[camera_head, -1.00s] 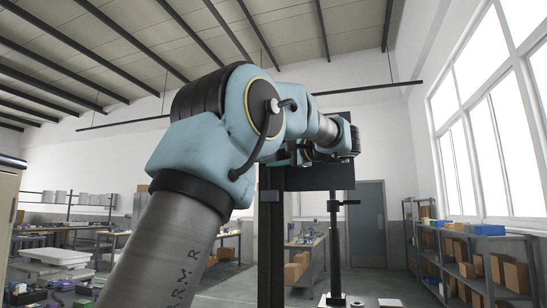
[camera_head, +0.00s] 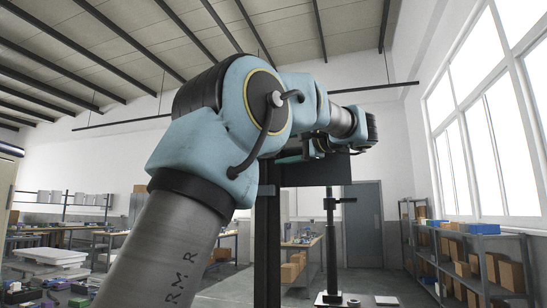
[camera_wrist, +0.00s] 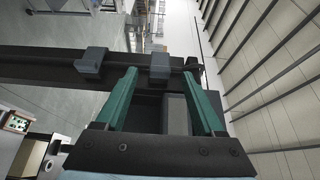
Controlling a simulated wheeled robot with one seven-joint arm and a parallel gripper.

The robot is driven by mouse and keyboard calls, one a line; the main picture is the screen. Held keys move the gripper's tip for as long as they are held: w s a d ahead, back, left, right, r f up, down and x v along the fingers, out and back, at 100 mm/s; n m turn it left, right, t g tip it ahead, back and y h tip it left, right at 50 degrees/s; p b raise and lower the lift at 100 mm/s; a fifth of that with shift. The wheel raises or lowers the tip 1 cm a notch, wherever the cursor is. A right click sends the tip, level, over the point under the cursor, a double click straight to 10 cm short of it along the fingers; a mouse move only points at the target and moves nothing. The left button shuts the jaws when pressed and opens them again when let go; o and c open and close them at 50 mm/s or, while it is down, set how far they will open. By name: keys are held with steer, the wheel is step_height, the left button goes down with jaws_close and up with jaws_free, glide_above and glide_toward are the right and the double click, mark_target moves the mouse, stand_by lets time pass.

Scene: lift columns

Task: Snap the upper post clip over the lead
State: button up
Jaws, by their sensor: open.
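My gripper (camera_wrist: 160,76) is open in the wrist view, with two green fingers pointing at the dark post (camera_wrist: 35,68), which crosses the picture sideways. The upper post clip (camera_wrist: 160,65), a grey block, sits on the post between the fingertips; I cannot tell whether they touch it. A second grey clip (camera_wrist: 90,62) sits further left on the post, apart from the fingers. A thin dark line by the clips may be the lead; it is too small to tell.
A dark panel (camera_head: 318,172) is beside the post. A thinner black stand (camera_head: 332,245) with a side clamp is to the right. Shelves with boxes (camera_head: 480,262) line the right wall; workbenches (camera_head: 60,238) are at left.

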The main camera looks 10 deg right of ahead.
steer(key=b+v, duration=0.1)
steer(key=v, duration=0.5)
stand_by(0.7)
